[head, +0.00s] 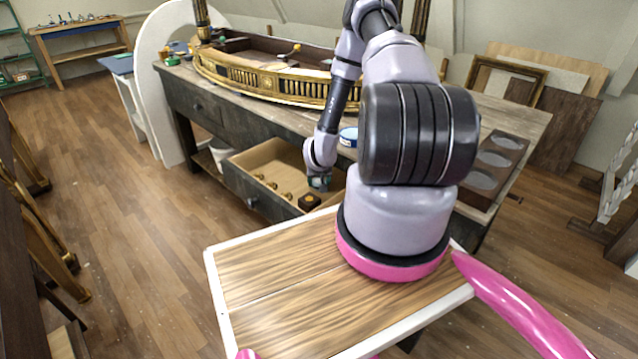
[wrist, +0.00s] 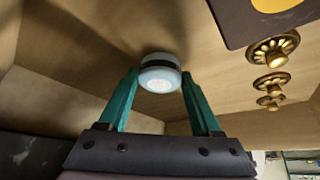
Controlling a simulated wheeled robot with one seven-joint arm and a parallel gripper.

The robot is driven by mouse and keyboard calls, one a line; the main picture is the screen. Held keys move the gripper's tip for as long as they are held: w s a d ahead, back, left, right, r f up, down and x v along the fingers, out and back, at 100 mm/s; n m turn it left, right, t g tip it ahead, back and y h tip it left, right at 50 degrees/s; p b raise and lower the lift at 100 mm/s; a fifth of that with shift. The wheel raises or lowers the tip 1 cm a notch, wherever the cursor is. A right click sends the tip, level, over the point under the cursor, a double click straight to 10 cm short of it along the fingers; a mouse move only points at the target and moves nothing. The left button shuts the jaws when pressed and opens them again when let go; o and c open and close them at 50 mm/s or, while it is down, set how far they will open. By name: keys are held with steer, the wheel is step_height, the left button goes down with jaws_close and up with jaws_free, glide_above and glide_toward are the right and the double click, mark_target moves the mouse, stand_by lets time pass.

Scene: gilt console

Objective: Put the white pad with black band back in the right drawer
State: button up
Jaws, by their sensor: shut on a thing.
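The white pad with a black band (wrist: 160,80) is a small round piece between my teal fingertips in the wrist view. My gripper (wrist: 160,76) is shut on it, one finger on each side. In the head view my gripper (head: 320,183) points down inside the open right drawer (head: 243,187), near its right end; I cannot make out the pad there. In the wrist view the bare wooden drawer floor (wrist: 110,45) lies beyond the pad. I cannot tell whether the pad touches it.
Several brass knobs (wrist: 270,52) lie in the drawer, beside a dark block with a yellow top (head: 310,201). A blue-and-white roll (head: 348,137) and a dark tray with round recesses (head: 495,158) are on the bench top. Another drawer (head: 197,107), at left, is closed.

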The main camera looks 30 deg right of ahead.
steer(key=o, duration=1.3)
steer(key=shift+f, duration=0.15)
steer(key=v, duration=1.2)
